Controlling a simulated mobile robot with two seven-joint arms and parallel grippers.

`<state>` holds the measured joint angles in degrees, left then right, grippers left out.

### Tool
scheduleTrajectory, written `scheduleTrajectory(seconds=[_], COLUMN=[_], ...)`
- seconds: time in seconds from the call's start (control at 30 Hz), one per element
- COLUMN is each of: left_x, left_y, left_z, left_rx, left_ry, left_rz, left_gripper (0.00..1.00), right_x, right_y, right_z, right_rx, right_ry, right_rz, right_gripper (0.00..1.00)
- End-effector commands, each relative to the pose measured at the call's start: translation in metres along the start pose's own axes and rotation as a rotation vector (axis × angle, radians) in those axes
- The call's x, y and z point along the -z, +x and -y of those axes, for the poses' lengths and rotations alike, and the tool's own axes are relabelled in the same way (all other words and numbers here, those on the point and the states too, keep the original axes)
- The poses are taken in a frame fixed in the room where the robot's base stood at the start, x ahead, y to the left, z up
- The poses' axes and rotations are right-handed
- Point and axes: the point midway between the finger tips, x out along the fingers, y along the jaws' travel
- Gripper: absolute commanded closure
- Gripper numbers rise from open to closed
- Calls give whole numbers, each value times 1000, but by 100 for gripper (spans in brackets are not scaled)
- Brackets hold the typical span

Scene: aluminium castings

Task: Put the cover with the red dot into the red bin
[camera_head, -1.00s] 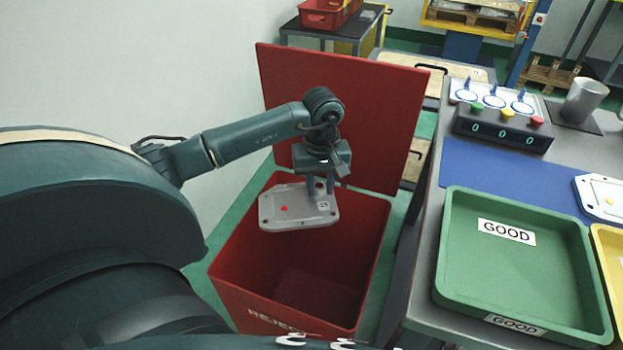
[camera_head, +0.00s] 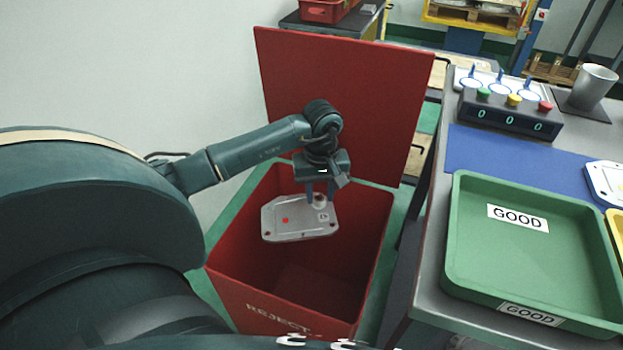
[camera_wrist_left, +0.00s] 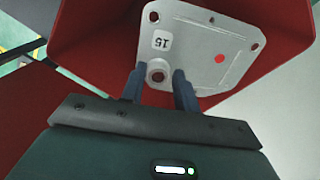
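The cover with the red dot (camera_head: 299,218) is a light grey plate, hanging in the mouth of the red bin (camera_head: 240,293), below the rim level of its back wall. My left gripper (camera_head: 320,195) is just above the cover's back right corner. In the left wrist view, the cover (camera_wrist_left: 195,50) shows its red dot and a label "15". The two fingers of the left gripper (camera_wrist_left: 159,75) stand apart on either side of the cover's round boss, with a small gap on each side. The right gripper is not in view.
The bin's red raised lid (camera_head: 345,95) stands behind the arm. On the table at right are a green GOOD tray (camera_head: 500,265), a blue mat (camera_head: 500,160), a counter box with buttons (camera_head: 510,115), a grey cup (camera_head: 592,85) and another cover (camera_head: 605,180).

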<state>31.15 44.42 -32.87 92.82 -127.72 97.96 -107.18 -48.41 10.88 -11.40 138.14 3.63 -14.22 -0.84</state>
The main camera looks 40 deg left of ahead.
Motion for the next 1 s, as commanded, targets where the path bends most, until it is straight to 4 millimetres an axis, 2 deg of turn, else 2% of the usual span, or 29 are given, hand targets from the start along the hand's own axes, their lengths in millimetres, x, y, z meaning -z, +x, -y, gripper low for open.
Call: scheduleTrajectory(seconds=[0.03, 0.23, 0.57, 0.67, 1.0], left_x=[0, 0, 0, 1, 1], left_y=[0, 0, -5, -18, -93], left_z=[0, 0, 0, 0, 0], left_rx=[0, 0, 0, -1, -2], left_ry=[0, 0, 1, 1, 0], left_rz=[0, 0, -1, -3, -4], left_gripper=[65, 48, 48, 48, 48], right_x=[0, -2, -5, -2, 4], right_y=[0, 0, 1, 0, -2], right_z=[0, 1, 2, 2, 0], right_rx=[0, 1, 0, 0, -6], right_ry=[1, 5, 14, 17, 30], right_rz=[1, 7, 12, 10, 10], right_gripper=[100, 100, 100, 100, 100])
